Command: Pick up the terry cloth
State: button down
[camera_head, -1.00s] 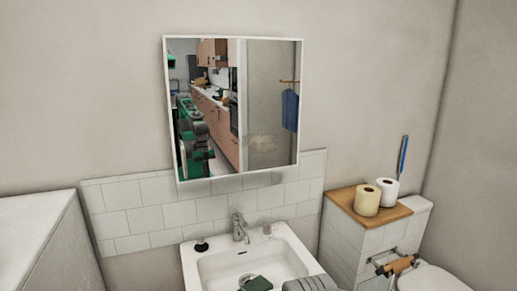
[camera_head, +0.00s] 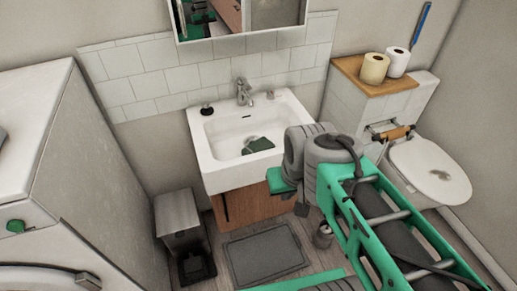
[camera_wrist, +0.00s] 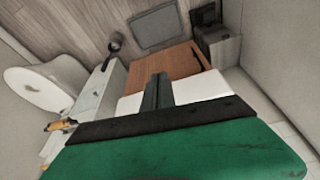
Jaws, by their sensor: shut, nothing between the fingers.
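No terry cloth can be made out for certain. A small dark green item (camera_head: 257,145) lies in the white sink basin (camera_head: 222,160) in the head view; I cannot tell whether it is cloth. In the wrist view my gripper (camera_wrist: 158,80) is shut and empty, its dark fingers together in front of the sink's white edge (camera_wrist: 200,86) and the wooden cabinet front (camera_wrist: 178,63). Most of the basin is hidden there behind my gripper's green body. In the head view my arm reaches in from the lower right to the sink's front right corner.
A washing machine (camera_head: 100,175) stands at left with a grey item (camera_head: 2,134) on its top edge. A metal bin (camera_head: 180,218) and grey mat (camera_head: 265,252) are on the floor. The toilet (camera_head: 430,170) and paper rolls (camera_head: 374,68) are at right. A faucet (camera_head: 243,92) stands behind the basin.

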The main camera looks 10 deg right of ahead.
aim_at(263, 143)
jog(key=k, duration=0.5)
jog(key=z, duration=0.7)
jog(key=i, duration=0.8)
jog(key=u, duration=3.1)
